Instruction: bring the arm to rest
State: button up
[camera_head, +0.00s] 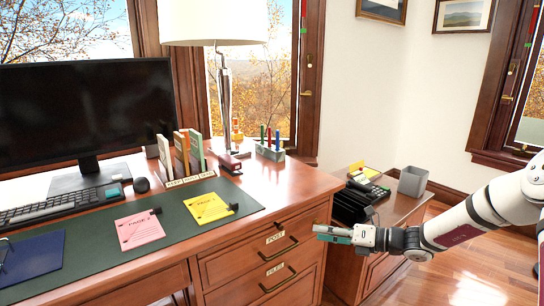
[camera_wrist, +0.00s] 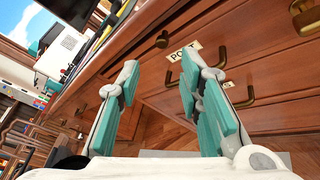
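My gripper (camera_head: 334,234) is in front of the desk's drawer fronts, near the right corner of the desk. My arm reaches in from the right edge of the head view. In the wrist view, my gripper (camera_wrist: 158,85) has its two teal-padded fingers apart with nothing held between them. The drawer front labelled POST (camera_head: 255,243) is just left of my gripper in the head view. Its label also shows beyond the fingers in the wrist view (camera_wrist: 184,51).
The wooden desk (camera_head: 290,182) holds a monitor (camera_head: 85,105), keyboard, lamp, upright books, and pink (camera_head: 139,229) and yellow (camera_head: 208,207) notes. A low side cabinet (camera_head: 400,207) with a black tray and grey bin (camera_head: 412,181) stands behind my gripper. Open floor lies below my arm.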

jog(key=s+a+r+n+g+h, duration=0.2)
jog(key=s+a+r+n+g, duration=0.15)
jog(key=s+n, duration=0.3)
jog(key=s+a+r+n+g+h, duration=0.2)
jog(key=s+r+n, duration=0.2)
jog(key=s+n, duration=0.3)
jog(key=s+a+r+n+g+h, duration=0.1)
jog(key=s+a+r+n+g, duration=0.25)
jog(key=s, duration=0.55)
jog(key=s+d+r+n+t+h, duration=0.1)
jog(key=s+d+r+n+h, duration=0.25)
jog(key=s, duration=0.55)
jog(key=s+d+f+n+h, duration=0.1)
jog(key=s+d+n+h, duration=0.2)
jog(key=s+d+n, duration=0.35)
jog(key=s+d+r+n+t+h, duration=0.1)
jog(key=s+d+r+n+h, duration=0.15)
jog(key=s+n, duration=0.6)
notch_tip(320, 180, up, 26)
jog(key=s+m+t+p, duration=0.2)
jog(key=t+p, duration=0.1)
jog(key=p, duration=2.2)
jog(key=shift+r+m+t, duration=0.25)
jog(key=shift+m+t, duration=0.05)
jog(key=shift+m, duration=0.05)
jog(key=shift+d, duration=0.1)
jog(key=shift+c, duration=0.3)
